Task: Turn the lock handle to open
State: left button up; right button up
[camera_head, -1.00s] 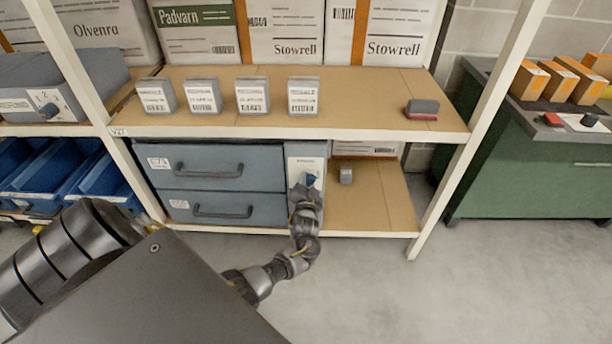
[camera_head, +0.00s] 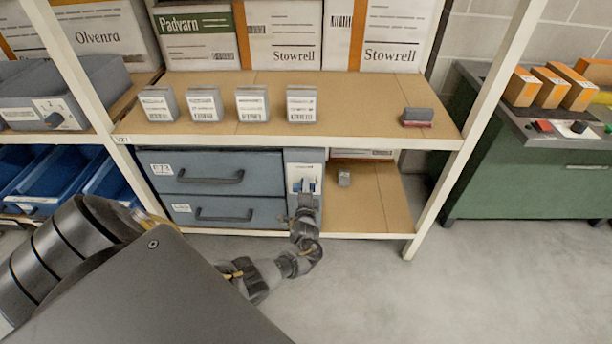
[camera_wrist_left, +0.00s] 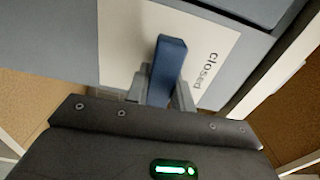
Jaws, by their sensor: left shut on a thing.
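The lock handle is a blue lever on a white label plate on the narrow front panel beside the two grey-blue drawers. It shows small in the head view (camera_head: 311,187) and large in the wrist view (camera_wrist_left: 167,66). The word "closed" is printed on the plate (camera_wrist_left: 203,38), to the right of the lever. My left gripper (camera_head: 306,192) reaches up to the panel from below. In the wrist view its fingers (camera_wrist_left: 160,92) stand on both sides of the lever and are shut on it. My right gripper is not in view.
The drawer cabinet (camera_head: 225,172) fills the left of the lower shelf, under the upper shelf board (camera_head: 350,105). The rack's right upright (camera_head: 480,140) stands further right. The floor in front is clear.

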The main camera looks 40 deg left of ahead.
pick_arm(q)
jog(key=shift+f, duration=0.1)
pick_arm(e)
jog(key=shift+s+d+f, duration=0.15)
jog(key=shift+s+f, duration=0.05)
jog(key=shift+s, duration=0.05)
pick_arm(q)
jog(key=shift+m, duration=0.3)
jog(key=o, duration=1)
jog(key=shift+s+d, duration=0.15)
jog(key=p+v, duration=0.2)
jog(key=v, duration=0.8)
jog(key=shift+s+d, duration=0.15)
jog(key=shift+s, duration=0.05)
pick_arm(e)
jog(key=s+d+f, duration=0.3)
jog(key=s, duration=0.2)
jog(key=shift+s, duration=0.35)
